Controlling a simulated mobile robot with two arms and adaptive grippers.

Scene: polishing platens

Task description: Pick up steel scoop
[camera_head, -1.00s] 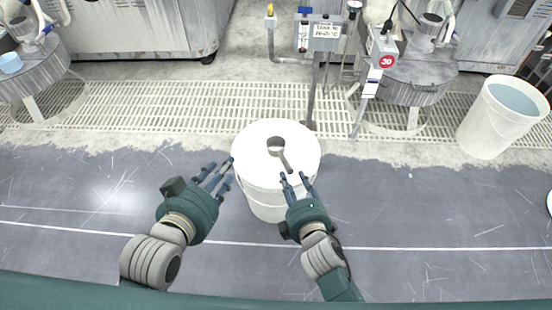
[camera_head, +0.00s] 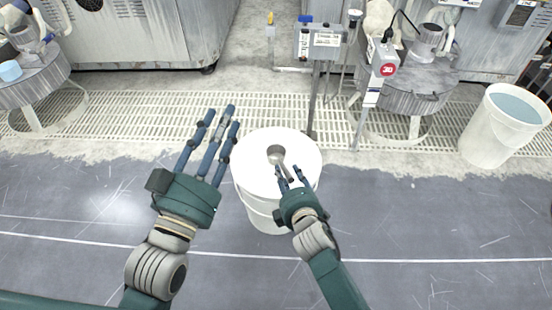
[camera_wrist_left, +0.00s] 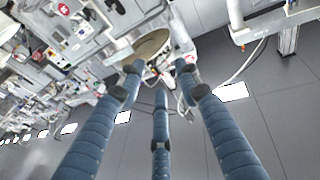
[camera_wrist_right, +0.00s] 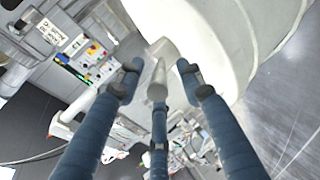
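The steel scoop (camera_head: 276,154) lies on the white lid of a bucket (camera_head: 250,172), its round bowl near the lid's middle and its handle pointing towards me. My right gripper (camera_head: 289,171) is at the handle end, fingers apart. In the right wrist view the handle (camera_wrist_right: 157,82) shows between the spread fingers (camera_wrist_right: 160,80); I cannot tell whether they touch it. The fingers partly hide the handle in the head view. My left gripper (camera_head: 218,120) is raised left of the bucket, open and empty, fingers extended; its spread fingers also show in the left wrist view (camera_wrist_left: 160,80).
A post with a control box (camera_head: 318,40) stands just behind the bucket. A grey round polishing machine (camera_head: 410,85) is behind to the right, another (camera_head: 30,75) at far left. A water-filled white bucket (camera_head: 490,135) stands at right. The dark floor in front is clear.

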